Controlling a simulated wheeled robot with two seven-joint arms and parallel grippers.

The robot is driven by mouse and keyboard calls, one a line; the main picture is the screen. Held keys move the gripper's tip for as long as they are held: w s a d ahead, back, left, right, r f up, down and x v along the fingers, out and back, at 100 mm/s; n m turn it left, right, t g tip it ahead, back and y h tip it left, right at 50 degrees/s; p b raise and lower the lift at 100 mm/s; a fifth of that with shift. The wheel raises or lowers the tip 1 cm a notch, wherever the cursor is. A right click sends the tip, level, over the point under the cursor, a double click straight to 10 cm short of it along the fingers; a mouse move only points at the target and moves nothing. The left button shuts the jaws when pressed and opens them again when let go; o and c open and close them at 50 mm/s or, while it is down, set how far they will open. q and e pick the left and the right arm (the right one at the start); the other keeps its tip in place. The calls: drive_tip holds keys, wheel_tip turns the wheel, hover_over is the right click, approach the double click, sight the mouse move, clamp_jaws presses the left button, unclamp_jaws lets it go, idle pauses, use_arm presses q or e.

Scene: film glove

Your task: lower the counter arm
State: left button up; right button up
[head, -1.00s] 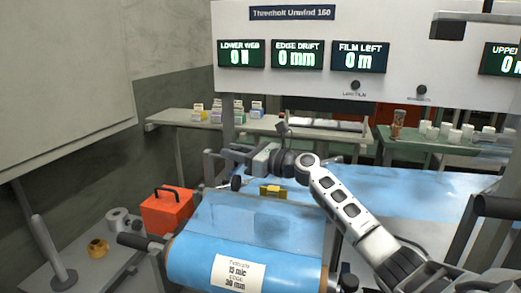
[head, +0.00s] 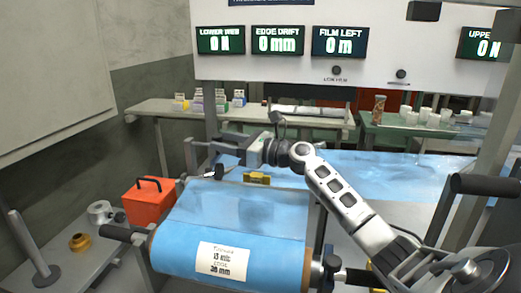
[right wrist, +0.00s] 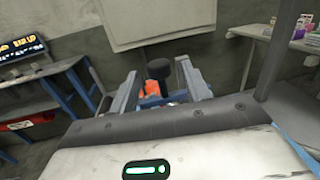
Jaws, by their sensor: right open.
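A dark round knob (right wrist: 158,70) stands between the spread fingers of my right gripper (right wrist: 158,88) in the right wrist view. In the head view, my right gripper (head: 212,146) reaches in from the right above the far left corner of the blue film roll (head: 230,225). A small dark knob (head: 219,172) shows just below the fingers. I cannot tell for sure which part is the counter arm; the knob may belong to it. My right gripper is open, and contact with the knob cannot be made out. My left gripper is not in view.
A yellow block (head: 257,178) sits behind the roll. An orange box (head: 148,200) and a spool (head: 100,212) stand on the left bench.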

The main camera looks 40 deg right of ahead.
drive_tip(key=b+v, duration=0.1)
drive_tip(key=v, duration=1.1)
drive_tip(key=shift+s+f, duration=0.1)
drive_tip(key=shift+s, duration=0.2)
drive_tip(key=shift+s+d, duration=0.15)
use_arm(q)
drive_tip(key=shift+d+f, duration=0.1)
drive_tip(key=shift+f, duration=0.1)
